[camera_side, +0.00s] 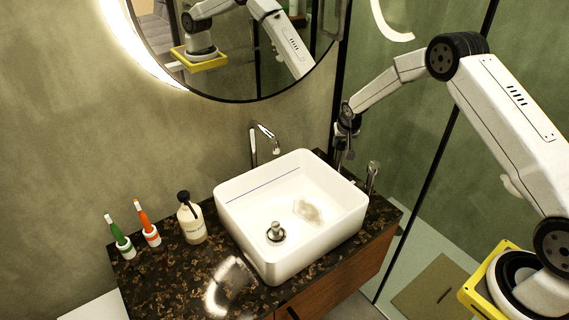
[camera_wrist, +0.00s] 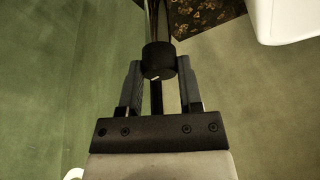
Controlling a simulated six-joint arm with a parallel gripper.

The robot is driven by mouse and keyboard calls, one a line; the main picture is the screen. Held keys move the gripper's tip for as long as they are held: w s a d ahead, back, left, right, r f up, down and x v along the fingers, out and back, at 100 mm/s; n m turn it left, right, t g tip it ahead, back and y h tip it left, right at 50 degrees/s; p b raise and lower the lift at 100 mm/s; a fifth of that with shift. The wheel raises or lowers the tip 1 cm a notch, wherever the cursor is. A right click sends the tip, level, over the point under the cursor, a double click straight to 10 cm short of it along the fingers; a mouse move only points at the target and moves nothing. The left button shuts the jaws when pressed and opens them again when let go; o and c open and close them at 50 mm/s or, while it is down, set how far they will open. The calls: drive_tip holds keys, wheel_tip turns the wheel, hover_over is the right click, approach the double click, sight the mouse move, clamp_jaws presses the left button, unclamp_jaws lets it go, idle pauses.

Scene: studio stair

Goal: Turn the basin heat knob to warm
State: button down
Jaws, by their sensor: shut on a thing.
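The basin heat knob (camera_wrist: 158,62) is a dark round cap on the end of a chrome stem in the wrist view. A short white mark shows on its edge facing my gripper, tilted slightly. My gripper (camera_wrist: 160,76) is shut on the knob, one finger at each side. In the side view my gripper (camera_side: 344,150) is at the back right corner of the white basin (camera_side: 292,262), pointing down; I cannot make out the knob there. Any marking for warm is not readable.
A chrome tap (camera_side: 264,138) stands behind the basin, and a chrome fitting (camera_side: 372,176) stands at its right. A round mirror hangs above.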

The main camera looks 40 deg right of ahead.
drive_tip(key=shift+n, duration=0.5)
drive_tip(key=shift+c, duration=1.3)
unclamp_jaws()
drive_tip(key=shift+r, duration=0.2)
drive_tip(key=v, duration=0.7)
drive_tip(key=shift+s+r, duration=0.15)
drive_tip(key=shift+r, duration=0.05)
